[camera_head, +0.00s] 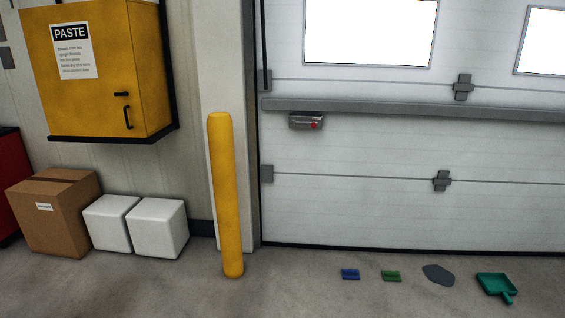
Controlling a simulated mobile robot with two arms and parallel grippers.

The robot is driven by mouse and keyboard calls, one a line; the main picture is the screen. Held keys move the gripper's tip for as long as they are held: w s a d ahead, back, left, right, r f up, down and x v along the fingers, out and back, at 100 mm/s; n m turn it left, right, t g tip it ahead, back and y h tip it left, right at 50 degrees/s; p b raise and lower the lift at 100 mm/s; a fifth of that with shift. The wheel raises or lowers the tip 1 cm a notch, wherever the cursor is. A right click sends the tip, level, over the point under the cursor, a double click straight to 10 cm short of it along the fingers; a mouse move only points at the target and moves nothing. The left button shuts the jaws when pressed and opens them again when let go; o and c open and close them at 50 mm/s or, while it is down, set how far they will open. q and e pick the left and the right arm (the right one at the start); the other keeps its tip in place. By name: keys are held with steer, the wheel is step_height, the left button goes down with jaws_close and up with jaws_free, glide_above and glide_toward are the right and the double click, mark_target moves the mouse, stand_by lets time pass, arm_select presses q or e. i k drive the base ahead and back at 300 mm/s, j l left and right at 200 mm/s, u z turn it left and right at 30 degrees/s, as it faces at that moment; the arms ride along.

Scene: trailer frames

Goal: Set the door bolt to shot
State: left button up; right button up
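Neither of my grippers shows in the head view.
A yellow bollard (226,195) stands left of the door. A yellow cabinet (140,60) hangs on the wall above a cardboard box (55,220) and two white blocks (158,228). A blue block (350,274), green block (391,276), grey patch (438,275) and green dustpan (495,286) lie before the door.

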mark_target(313, 125)
steer(key=i+z, duration=0.1)
steer(key=i, duration=0.65)
steer(key=i+j+z, duration=0.15)
steer(key=i, duration=0.6)
